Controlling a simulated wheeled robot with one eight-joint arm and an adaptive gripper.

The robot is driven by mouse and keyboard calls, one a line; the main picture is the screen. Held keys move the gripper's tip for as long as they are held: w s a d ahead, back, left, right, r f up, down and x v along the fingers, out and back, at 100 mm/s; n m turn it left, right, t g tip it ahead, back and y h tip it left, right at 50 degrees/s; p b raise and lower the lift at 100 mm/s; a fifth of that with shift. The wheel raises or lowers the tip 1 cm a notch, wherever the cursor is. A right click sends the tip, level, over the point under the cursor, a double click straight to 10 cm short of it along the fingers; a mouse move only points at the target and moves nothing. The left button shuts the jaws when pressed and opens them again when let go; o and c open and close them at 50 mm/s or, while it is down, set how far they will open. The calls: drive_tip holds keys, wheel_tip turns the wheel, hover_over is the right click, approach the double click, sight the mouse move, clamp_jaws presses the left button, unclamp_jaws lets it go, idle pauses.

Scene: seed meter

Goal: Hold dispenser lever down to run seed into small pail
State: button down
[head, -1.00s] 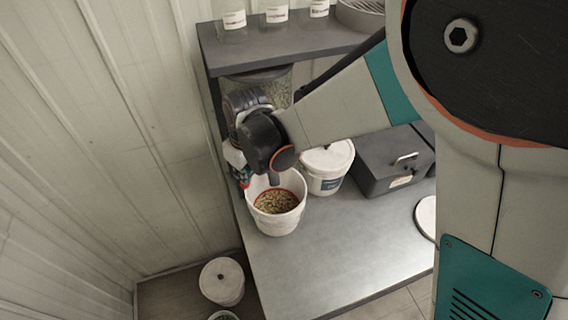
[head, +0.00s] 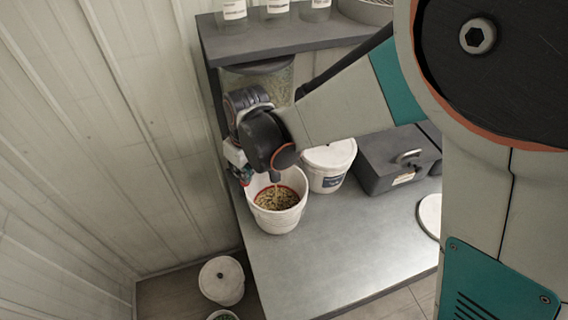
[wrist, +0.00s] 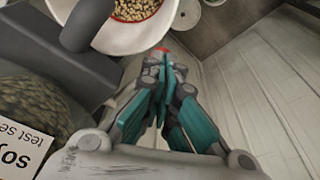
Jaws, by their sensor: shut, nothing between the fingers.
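The small white pail (head: 289,219) stands on the bench under the dispenser's dark spout (head: 276,176), with seed inside below a red ring. A thin pale streak shows between spout and seed. The clear dispenser hopper (head: 278,84) holds seed and is partly hidden by my arm. In the wrist view the pail (wrist: 150,38) is at the top, beside the grey spout (wrist: 86,24). My gripper (wrist: 164,58) is shut and empty, its fingertips by a small red part that may be the lever's end. The rest of the lever is hidden.
A second white tub (head: 326,169) and a grey box (head: 394,165) stand right of the pail. A shelf (head: 290,42) with jars is above. A lidded white bucket (head: 222,282) is on the floor at left. The bench front (head: 335,255) is clear.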

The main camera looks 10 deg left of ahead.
wheel_tip(320, 180, up, 7)
drive_tip(key=p, duration=0.3)
drive_tip(key=shift+r, duration=0.2)
drive_tip(key=shift+d, duration=0.1)
idle(0.7)
